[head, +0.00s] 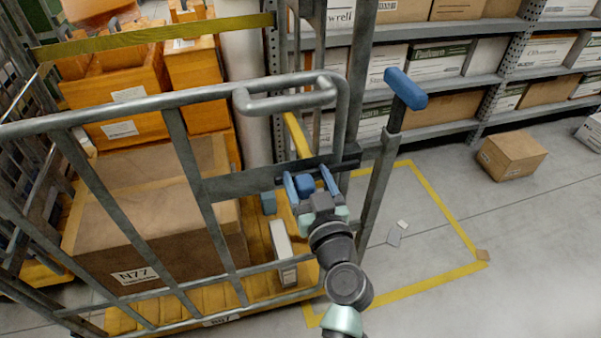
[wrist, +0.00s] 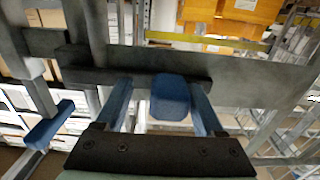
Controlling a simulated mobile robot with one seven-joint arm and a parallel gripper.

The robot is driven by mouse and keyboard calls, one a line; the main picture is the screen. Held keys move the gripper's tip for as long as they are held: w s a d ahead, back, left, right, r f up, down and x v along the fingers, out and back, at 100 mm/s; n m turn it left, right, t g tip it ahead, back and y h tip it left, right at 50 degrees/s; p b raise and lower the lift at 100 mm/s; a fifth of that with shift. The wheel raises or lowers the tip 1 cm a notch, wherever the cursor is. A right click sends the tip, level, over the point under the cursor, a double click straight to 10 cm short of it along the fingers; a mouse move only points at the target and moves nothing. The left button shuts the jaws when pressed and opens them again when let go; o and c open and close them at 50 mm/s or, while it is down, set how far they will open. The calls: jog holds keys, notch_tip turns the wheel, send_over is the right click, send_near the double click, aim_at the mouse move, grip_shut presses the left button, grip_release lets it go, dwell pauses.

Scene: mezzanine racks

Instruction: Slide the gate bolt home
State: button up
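The gate (head: 230,185) is a grey barred panel on the trolley, with a flat plate (wrist: 245,80) that carries the bolt. The bolt (head: 345,163) is a dark horizontal bar near the gate's free edge; it also shows in the wrist view (wrist: 90,78). Its blue knob (head: 305,184) sits between the fingers of my gripper (head: 312,180). I cannot tell whether the bolt's tip is inside the post's bracket.
A grey post (head: 376,200) with a blue handle (head: 405,88) stands right of the gate. A loose carton (head: 511,155) lies on the floor at right. The yellow-marked floor (head: 425,235) is mostly clear.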

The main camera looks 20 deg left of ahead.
jog(key=shift+s+a, duration=0.1)
jog(key=shift+s+d+f, duration=0.1)
jog(key=shift+s+d, duration=0.2)
jog(key=shift+s, duration=0.1)
jog(key=b+v, duration=0.1)
jog(key=v, duration=1.1)
